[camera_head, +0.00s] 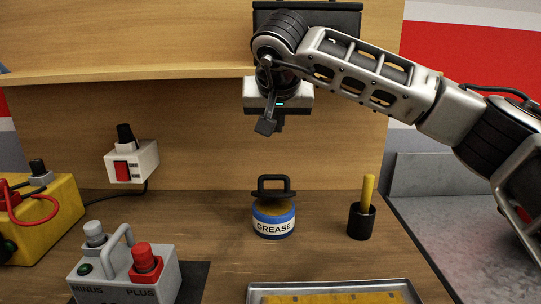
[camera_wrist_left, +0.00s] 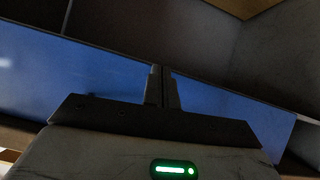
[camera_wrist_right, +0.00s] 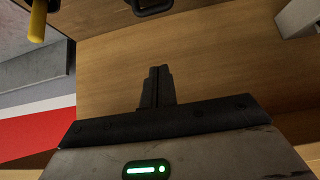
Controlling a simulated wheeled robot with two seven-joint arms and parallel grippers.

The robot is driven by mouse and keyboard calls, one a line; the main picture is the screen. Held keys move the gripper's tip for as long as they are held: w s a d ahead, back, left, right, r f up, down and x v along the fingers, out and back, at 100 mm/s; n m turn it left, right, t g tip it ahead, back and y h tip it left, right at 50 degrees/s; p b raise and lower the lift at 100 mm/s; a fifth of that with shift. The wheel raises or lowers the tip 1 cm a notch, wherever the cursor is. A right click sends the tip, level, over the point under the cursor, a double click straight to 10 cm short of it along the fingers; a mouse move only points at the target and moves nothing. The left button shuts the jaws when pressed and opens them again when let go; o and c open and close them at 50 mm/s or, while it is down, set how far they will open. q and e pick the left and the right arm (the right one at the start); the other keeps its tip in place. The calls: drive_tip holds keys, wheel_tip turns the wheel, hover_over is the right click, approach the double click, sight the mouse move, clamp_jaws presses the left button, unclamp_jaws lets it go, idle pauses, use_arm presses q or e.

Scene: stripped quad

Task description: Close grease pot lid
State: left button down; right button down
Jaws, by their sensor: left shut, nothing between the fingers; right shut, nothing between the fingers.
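The grease pot (camera_head: 273,222) is a blue and white round tub labelled GREASE, upright on the wooden bench. Its black lid (camera_head: 273,194) with a loop handle shows at the top of the pot, with brownish grease visible below it, so it appears raised at the back. My right gripper (camera_head: 268,126) is shut and empty, above the pot. It also shows in the right wrist view (camera_wrist_right: 156,72), where a black loop, probably the lid handle (camera_wrist_right: 150,6), is at the top edge. My left gripper (camera_wrist_left: 162,72) is shut and empty in the left wrist view, away from the pot.
A black cup with a yellow handle (camera_head: 362,215) stands right of the pot. A metal tray (camera_head: 255,292) lies in front. A grey MINUS/PLUS box (camera_head: 122,277) and a yellow box (camera_head: 50,220) stand left. A wooden back panel (camera_head: 210,135) rises behind.

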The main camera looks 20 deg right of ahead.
drive_tip(key=p, duration=0.1)
hover_over(276, 177)
drive_tip(key=w, duration=0.2)
wheel_tip(276, 177, down, 7)
drive_tip(key=shift+s+d+f, duration=0.1)
drive_tip(key=shift+s+f, duration=0.2)
drive_tip(key=shift+f, duration=0.35)
drive_tip(key=shift+s+d+f, duration=0.1)
drive_tip(key=shift+s+f, duration=0.2)
drive_tip(key=shift+f, duration=0.3)
use_arm(q)
drive_tip(key=shift+s+a+r+p, duration=0.15)
drive_tip(key=shift+s+p, duration=0.1)
drive_tip(key=shift+p, duration=0.05)
use_arm(e)
drive_tip(key=shift+s+a+f, duration=0.15)
drive_tip(key=shift+s+f, duration=0.2)
drive_tip(key=shift+f, duration=0.2)
drive_tip(key=shift+f, duration=0.1)
